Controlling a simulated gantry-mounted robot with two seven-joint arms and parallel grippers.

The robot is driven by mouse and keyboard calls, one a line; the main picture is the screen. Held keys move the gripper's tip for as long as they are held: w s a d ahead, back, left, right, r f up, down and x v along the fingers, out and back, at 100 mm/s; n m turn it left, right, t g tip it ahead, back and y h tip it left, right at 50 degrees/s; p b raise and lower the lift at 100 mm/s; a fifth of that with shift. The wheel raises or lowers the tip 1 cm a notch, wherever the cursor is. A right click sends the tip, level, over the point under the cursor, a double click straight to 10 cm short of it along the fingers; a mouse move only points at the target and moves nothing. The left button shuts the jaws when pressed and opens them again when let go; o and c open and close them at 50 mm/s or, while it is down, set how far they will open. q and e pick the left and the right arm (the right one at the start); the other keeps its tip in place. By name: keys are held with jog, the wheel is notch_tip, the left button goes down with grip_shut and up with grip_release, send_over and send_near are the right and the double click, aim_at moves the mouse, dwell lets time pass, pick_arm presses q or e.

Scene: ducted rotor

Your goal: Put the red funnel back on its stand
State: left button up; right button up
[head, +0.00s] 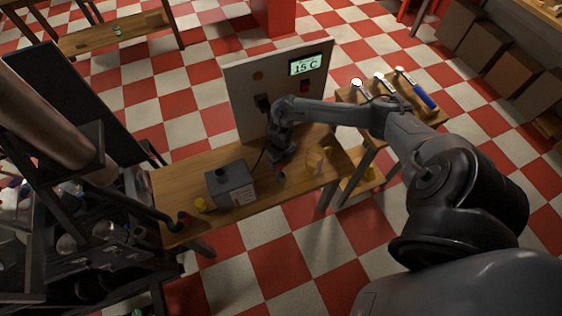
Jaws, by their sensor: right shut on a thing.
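My right gripper (281,162) reaches down over the wooden bench and is shut. A small reddish patch at its jaws appears to be the red funnel (283,163), mostly hidden by the fingers. A small dark round piece (281,176) shows just below the jaws on the bench; I cannot tell whether it is the stand, or whether the funnel touches it. My left gripper is not in view.
An upright panel (282,72) with a "15 C" display stands behind. A side table (425,112) holds hand tools.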

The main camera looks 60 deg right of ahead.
aim_at(281, 169)
jog(key=shift+f+b, duration=1.85)
jog(key=shift+f, duration=0.5)
jog(key=shift+r+p, duration=0.35)
jog(key=shift+f, duration=0.2)
jog(key=shift+f+b, duration=0.65)
jog(key=shift+b, duration=0.05)
jog(key=shift+f+b, duration=1.1)
jog(key=shift+f, duration=0.2)
jog(key=shift+f+b, duration=0.65)
jog(key=shift+f, duration=0.15)
